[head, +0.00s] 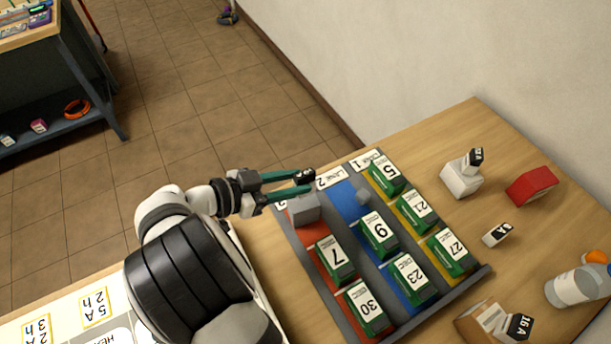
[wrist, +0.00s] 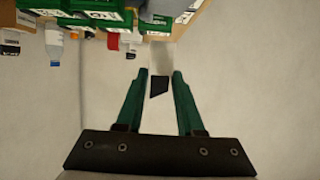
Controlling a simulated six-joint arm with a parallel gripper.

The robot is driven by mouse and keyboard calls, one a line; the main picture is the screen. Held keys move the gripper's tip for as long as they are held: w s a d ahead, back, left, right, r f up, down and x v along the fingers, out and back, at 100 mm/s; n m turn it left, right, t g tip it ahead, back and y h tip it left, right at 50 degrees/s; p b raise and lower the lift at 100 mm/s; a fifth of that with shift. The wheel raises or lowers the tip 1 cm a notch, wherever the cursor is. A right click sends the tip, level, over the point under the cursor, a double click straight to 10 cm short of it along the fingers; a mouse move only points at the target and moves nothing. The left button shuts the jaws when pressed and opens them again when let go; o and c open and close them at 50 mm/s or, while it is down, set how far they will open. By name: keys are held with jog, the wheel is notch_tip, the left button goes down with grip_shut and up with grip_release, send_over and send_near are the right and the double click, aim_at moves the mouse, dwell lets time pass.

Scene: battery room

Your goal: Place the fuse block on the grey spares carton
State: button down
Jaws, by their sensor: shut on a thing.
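My gripper (head: 311,181) has green fingers and is shut on a small black-and-white fuse block (head: 304,174), held above the left end of the battery rack. In the wrist view my gripper (wrist: 160,76) holds the fuse block (wrist: 158,87) between its fingertips; its dark end shows. A pale grey carton (head: 459,182), the likeliest spares carton, stands on the table to the right of the rack, well apart from my gripper. I cannot read any label on this carton.
The grey rack (head: 438,302) with red, blue and yellow lanes holds several green numbered boxes. Right of it are a red box (head: 531,186), a loose black-and-white block (head: 497,234), a brown carton (head: 472,323) with a 16 A block, and a white bottle (head: 578,287). A wall bounds the back.

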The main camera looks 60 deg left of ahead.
jog(key=shift+s+a+f, duration=0.15)
jog(key=shift+f, duration=1.95)
jog(key=shift+f, duration=0.15)
jog(key=c, duration=0.5)
grip_release()
